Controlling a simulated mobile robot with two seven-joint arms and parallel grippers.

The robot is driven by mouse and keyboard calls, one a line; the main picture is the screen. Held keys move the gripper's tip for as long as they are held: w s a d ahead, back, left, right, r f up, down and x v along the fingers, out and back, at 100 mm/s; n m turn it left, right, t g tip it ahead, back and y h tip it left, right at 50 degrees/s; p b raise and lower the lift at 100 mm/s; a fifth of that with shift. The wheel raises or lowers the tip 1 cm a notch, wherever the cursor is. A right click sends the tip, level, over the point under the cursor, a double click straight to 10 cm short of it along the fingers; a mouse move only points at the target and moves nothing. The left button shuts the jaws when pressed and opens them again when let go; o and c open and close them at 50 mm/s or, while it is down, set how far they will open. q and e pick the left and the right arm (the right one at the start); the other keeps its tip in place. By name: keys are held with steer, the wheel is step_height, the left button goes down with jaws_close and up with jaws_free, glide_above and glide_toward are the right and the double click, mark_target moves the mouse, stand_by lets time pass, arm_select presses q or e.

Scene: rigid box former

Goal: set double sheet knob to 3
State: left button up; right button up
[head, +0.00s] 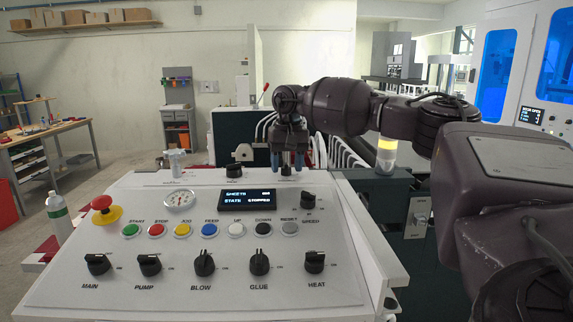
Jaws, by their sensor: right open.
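A white sloped control panel (120,270) fills the lower middle of the head view. My right gripper (288,163) is above its back edge, jaws pointing down, with its two blue fingertips apart. A small dark knob (286,170) shows between and just below the fingertips, partly hidden by them; I cannot tell if they touch it. Another black knob (234,170) stands to its left at the back edge. The labels by both are too small to read, so I cannot tell which is the double sheet knob, nor its setting. My left gripper is out of view.
A display (248,199) reads STATE STOPPED. A speed knob (308,200), a row of coloured buttons, a red emergency stop (104,209) and several switches such as HEAT (314,262) cover the panel. A gauge (180,199) is at left. A bottle (60,215) stands beside the panel.

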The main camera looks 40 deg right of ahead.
steer(key=shift+f, duration=0.2)
steer(key=c, duration=0.9)
